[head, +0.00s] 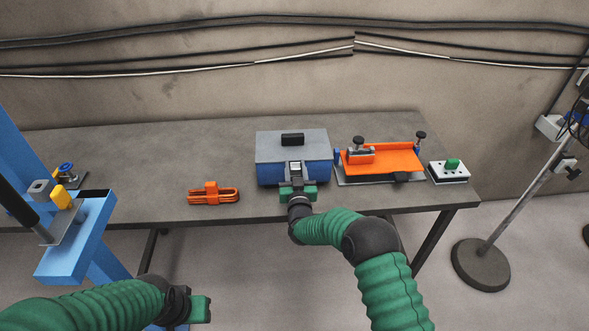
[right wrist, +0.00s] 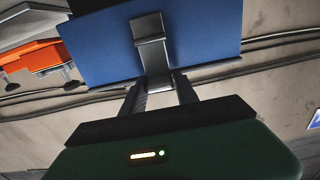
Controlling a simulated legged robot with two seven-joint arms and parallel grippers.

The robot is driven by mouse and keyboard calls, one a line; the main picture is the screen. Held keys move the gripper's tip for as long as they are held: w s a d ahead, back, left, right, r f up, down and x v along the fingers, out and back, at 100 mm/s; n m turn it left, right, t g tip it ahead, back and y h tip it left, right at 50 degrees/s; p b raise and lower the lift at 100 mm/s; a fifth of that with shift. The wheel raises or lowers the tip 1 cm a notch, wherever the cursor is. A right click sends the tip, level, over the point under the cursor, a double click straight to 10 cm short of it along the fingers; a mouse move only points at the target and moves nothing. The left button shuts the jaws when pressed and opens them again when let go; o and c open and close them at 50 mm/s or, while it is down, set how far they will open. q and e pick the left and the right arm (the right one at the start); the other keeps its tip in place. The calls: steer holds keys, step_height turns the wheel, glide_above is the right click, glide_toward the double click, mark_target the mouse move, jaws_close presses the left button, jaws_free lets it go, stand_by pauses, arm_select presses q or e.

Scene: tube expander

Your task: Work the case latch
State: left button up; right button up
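A blue case (head: 270,174) with a grey lid and black handle stands on the table, its lid down. Its grey metal latch (right wrist: 152,45) is on the front face and also shows small in the head view (head: 296,168). My right gripper (right wrist: 160,84) is at the latch, one dark finger on each side of its lower part. I cannot tell whether the fingers press on it. The same gripper (head: 297,182) is in front of the case in the head view. My left gripper (head: 203,309) is low at the left, away from the case, its fingers not clear.
An orange and grey fixture (head: 383,160) stands close to the right of the case. A white block with a green part (head: 449,171) is beyond it. An orange tool (head: 212,195) lies left of the case on the grey table (head: 150,150). A blue frame (head: 80,240) stands at left.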

jaws_close()
stand_by(1.0)
